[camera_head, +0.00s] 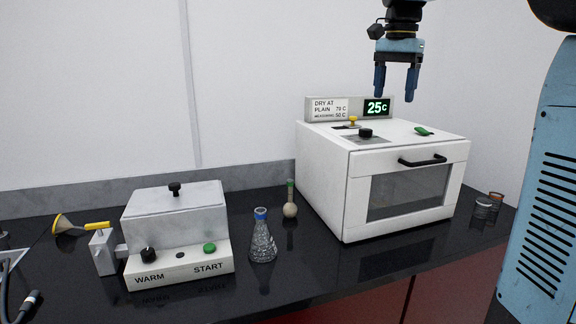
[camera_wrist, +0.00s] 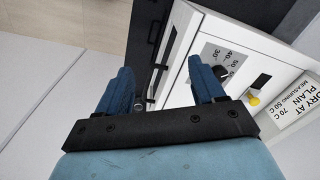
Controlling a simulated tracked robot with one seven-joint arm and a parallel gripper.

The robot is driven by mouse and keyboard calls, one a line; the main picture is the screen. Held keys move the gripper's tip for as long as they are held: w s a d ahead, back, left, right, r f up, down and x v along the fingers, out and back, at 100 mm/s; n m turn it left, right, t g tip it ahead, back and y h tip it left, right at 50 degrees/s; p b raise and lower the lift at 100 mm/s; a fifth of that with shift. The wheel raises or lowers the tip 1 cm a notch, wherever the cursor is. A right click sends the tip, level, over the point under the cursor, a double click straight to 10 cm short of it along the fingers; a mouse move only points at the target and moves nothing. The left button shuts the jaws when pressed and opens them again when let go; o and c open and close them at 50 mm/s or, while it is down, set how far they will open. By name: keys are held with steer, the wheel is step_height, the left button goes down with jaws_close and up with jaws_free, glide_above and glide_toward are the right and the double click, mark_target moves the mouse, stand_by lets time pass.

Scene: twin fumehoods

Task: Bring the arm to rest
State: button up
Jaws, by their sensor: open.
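My gripper (camera_head: 396,84) hangs at the top right of the head view, above the white drying oven (camera_head: 325,170). Its two blue fingers point down and stand apart, with nothing between them. The fingers also show in the wrist view (camera_wrist: 163,90), spread and empty. In that view the oven top (camera_wrist: 222,60) with its dial scale lies beyond the fingers. The gripper is clear of the oven and touches nothing that I can see.
A white warming bath (camera_head: 175,225) stands at the left. A conical flask (camera_head: 262,243) and a round flask (camera_head: 290,209) stand between it and the oven. Small glass jars (camera_head: 484,209) stand right of the oven. A yellow funnel (camera_head: 64,224) lies far left.

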steer(key=s+f+n+t, duration=0.2)
steer(key=s+f+n, duration=0.2)
steer(key=s+f, duration=0.5)
steer(key=s+f+n+t, duration=0.3)
steer(key=s+f+n, duration=0.2)
steer(key=s+f, duration=0.5)
steer(key=s+a, duration=0.1)
steer(key=s, duration=0.5)
steer(key=shift+s+f, duration=0.25)
steer(key=shift+d, duration=0.1)
